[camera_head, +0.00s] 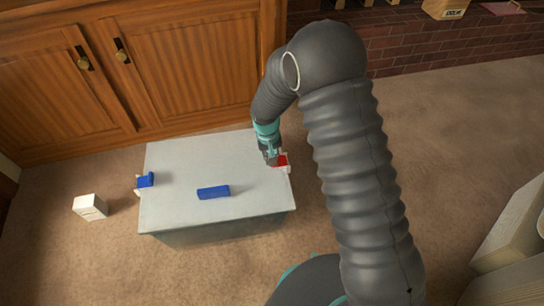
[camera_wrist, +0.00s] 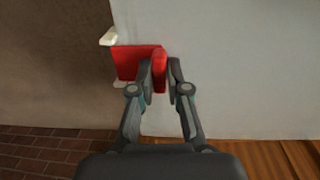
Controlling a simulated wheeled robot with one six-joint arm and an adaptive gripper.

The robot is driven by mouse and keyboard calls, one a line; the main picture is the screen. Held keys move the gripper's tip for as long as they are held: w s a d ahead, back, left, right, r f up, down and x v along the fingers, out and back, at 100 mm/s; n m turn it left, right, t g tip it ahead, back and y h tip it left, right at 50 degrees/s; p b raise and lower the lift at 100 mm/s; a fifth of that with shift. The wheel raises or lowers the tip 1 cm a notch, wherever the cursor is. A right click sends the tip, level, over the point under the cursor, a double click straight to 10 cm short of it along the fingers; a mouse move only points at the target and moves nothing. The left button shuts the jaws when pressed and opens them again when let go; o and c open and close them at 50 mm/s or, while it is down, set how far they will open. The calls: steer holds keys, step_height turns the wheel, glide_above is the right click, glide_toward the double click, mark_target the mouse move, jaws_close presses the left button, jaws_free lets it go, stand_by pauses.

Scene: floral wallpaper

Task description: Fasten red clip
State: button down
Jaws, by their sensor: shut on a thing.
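The red clip (camera_head: 281,160) sits at the right edge of the grey box (camera_head: 215,170). In the wrist view the red clip (camera_wrist: 128,63) reaches past the lid's edge, with white bracket pieces (camera_wrist: 108,38) beside it. My gripper (camera_head: 271,160) is at the lid's right edge. In the wrist view my gripper's fingers (camera_wrist: 160,70) are shut on the clip's rounded red end, which shows between them. The fingers hide part of the clip. I cannot tell whether it is latched.
A blue clip (camera_head: 146,180) is at the box's left edge, by a white bracket. A blue bar (camera_head: 213,192) lies on the lid. A small white box (camera_head: 90,207) stands on the carpet at left. Wooden cabinets (camera_head: 130,70) stand behind. The carpet right of the box is partly clear.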

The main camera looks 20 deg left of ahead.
steer(key=shift+s+f, duration=0.15)
steer(key=c, duration=1.2)
jaws_free()
steer(key=shift+o, duration=0.2)
steer(key=shift+d, duration=0.1)
steer(key=shift+r, duration=0.2)
step_height(320, 180, up, 12)
steer(key=shift+a+f, duration=0.15)
steer(key=shift+a, duration=0.3)
steer(key=shift+s, duration=0.1)
